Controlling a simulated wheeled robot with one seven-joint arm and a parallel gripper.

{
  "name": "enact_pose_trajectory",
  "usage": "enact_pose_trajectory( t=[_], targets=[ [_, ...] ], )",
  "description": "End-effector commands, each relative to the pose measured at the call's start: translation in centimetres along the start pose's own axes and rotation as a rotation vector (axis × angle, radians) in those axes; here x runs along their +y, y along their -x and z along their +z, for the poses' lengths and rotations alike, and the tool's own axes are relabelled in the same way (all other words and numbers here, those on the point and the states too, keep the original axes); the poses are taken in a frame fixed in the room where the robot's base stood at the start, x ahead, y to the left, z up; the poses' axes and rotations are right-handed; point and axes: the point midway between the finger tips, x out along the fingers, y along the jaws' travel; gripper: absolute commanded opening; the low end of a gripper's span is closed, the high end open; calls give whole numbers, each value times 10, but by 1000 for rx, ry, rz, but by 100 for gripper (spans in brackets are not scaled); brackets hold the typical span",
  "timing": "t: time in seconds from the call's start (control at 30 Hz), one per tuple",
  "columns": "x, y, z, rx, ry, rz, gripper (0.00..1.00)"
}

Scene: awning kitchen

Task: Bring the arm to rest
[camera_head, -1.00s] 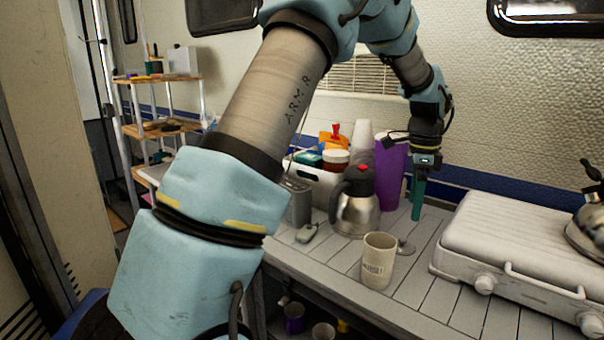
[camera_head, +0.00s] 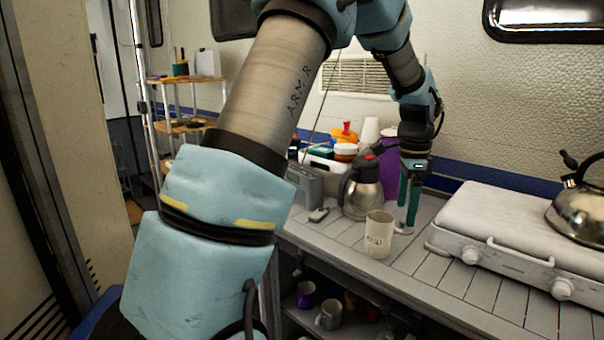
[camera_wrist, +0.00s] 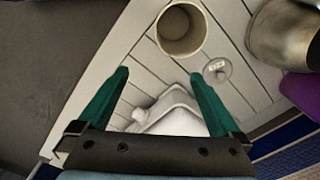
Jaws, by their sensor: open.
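My gripper (camera_head: 409,210) hangs fingers down above the grey slatted counter (camera_head: 330,240), just behind and right of a beige cup (camera_head: 379,237) in the head view. Its two green fingers are apart with nothing between them in the wrist view (camera_wrist: 160,76). The cup (camera_wrist: 181,28) stands upright beyond the fingertips there, clear of them. My arm reaches across the head view and hides part of the counter's left side.
A white camping stove (camera_head: 485,230) with a metal kettle (camera_head: 580,210) stands right of my gripper. A metal jug (camera_head: 365,192) and a purple container (camera_head: 389,175) stand behind the cup. Mugs (camera_head: 328,316) sit on the shelf below. A grey disc (camera_wrist: 217,70) lies near the cup.

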Motion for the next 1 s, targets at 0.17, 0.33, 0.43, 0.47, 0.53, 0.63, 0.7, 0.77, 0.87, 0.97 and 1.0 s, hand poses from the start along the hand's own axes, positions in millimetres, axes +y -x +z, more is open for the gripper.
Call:
enact_pose_trajectory(
  t=[0.17, 0.33, 0.43, 0.47, 0.53, 0.63, 0.7, 0.77, 0.87, 0.97, 1.0],
  targets=[
    [4, -1, 52, 4, 212, -14, 100],
    [19, -4, 116, 16, 496, -34, 100],
    [41, -8, 168, 27, 743, -49, 100],
    [50, -10, 185, 32, 832, -55, 100],
    [74, -14, 222, 47, 1039, -69, 100],
    [108, -21, 260, 67, 1286, -85, 100],
    [127, -24, 276, 78, 1415, -92, 100],
    [139, -27, 286, 86, 1494, -95, 100],
    [150, -30, 294, 93, 1565, -100, 100],
    [151, -30, 294, 94, 1572, -100, 100],
    [151, -30, 294, 94, 1572, -100, 100]
  ],
)
